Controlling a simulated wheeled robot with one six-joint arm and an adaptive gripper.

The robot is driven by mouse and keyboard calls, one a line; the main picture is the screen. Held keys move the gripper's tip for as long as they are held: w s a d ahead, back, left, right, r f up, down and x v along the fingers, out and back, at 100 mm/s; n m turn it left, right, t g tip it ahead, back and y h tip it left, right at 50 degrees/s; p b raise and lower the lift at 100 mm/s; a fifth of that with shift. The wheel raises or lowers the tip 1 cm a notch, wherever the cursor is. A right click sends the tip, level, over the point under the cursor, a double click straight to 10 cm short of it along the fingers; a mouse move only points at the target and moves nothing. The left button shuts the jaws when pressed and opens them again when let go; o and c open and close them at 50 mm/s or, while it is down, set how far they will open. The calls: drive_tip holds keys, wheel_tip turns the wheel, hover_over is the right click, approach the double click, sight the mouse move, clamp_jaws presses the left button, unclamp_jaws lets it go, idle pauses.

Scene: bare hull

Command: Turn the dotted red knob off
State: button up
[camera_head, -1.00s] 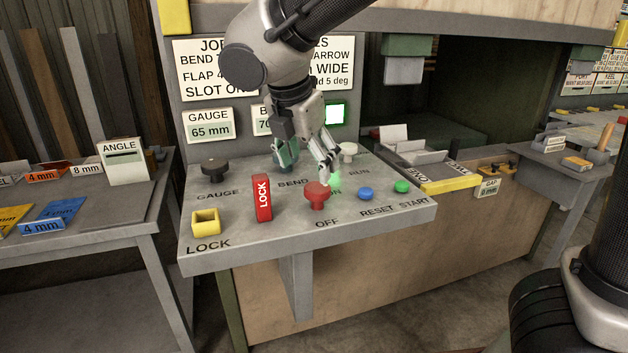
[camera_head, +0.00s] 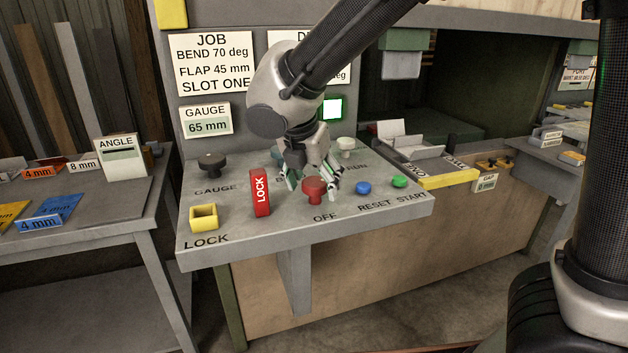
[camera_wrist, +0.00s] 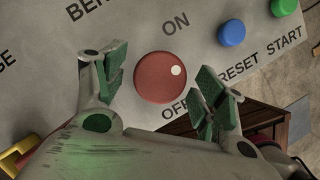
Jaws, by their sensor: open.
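The red knob (camera_head: 314,186) stands on the sloped grey panel by the OFF label. In the wrist view its round top (camera_wrist: 158,80) shows a white dot near the right edge, slightly above the middle. The ON label (camera_wrist: 176,20) lies above it and the OFF label (camera_wrist: 172,108) just below right. My gripper (camera_head: 312,188) is open and low over the panel, its fingers left and right of the knob. In the wrist view the green-padded fingers (camera_wrist: 163,90) flank the knob with a gap on both sides; the right finger covers part of the lettering.
A red LOCK block (camera_head: 261,192) and a yellow square socket (camera_head: 204,216) are to the left. Blue RESET (camera_head: 363,188) and green START (camera_head: 399,181) buttons are to the right. A black GAUGE knob (camera_head: 212,160) and a pale knob (camera_head: 346,146) stand behind. A green-framed lamp (camera_head: 333,109) is lit.

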drive_tip(key=c, duration=1)
drive_tip(key=m+g+h, duration=0.1)
drive_tip(key=m, duration=0.3)
drive_tip(key=shift+w+a+m, duration=0.1)
drive_tip(key=shift+m, duration=0.3)
drive_tip(key=m+g, duration=0.1)
drive_tip(key=m, duration=0.1)
drive_tip(key=m+h, duration=0.1)
drive_tip(key=m, duration=0.1)
drive_tip(key=shift+w+m+g, duration=0.1)
drive_tip(key=shift+m+g, duration=0.2)
drive_tip(key=shift+g, duration=0.1)
drive_tip(key=m, duration=0.2)
drive_tip(key=m+g, duration=0.1)
drive_tip(key=m, duration=0.1)
drive_tip(key=shift+w+m+g, duration=0.1)
drive_tip(key=shift+m+g, duration=1)
drive_tip(key=shift+m, duration=1.2)
